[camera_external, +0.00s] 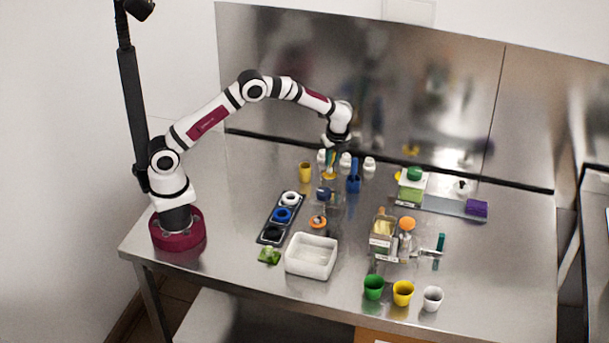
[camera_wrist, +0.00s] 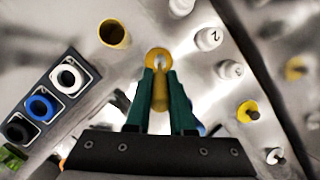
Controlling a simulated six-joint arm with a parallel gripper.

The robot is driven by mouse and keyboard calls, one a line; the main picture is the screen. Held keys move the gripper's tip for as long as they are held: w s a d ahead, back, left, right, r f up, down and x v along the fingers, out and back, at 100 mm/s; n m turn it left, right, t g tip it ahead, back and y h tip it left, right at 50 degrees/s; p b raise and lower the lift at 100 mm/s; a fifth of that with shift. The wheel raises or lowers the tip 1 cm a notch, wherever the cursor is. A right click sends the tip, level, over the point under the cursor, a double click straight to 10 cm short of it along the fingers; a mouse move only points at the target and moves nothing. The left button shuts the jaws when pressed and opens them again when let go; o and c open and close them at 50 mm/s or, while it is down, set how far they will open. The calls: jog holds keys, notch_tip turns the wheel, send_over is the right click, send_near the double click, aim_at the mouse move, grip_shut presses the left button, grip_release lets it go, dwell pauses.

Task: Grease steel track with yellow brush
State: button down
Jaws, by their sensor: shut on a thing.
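My gripper (camera_external: 331,158) is at the back middle of the table, pointing down. In the wrist view its two green fingers (camera_wrist: 161,82) are shut on a yellow thing with a round top, which looks like the yellow brush (camera_wrist: 159,95). Its lower end shows just below the fingers in the external view (camera_external: 329,177); I cannot tell whether it touches the table. A flat grey strip, likely the steel track (camera_external: 447,208), lies at the right, apart from my gripper. A purple block (camera_external: 476,207) sits at its right end.
A yellow cup (camera_external: 305,172) stands left of my gripper, and a blue tool (camera_external: 353,180) close on its right. White bottles (camera_external: 369,164) stand nearby. A black tray with rings (camera_external: 270,236), a white bin (camera_external: 312,270) and a bottle group (camera_external: 406,245) are nearer the front.

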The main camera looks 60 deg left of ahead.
jog(key=shift+f, duration=0.3)
dwell(0.6)
jog(key=shift+r, duration=3.5)
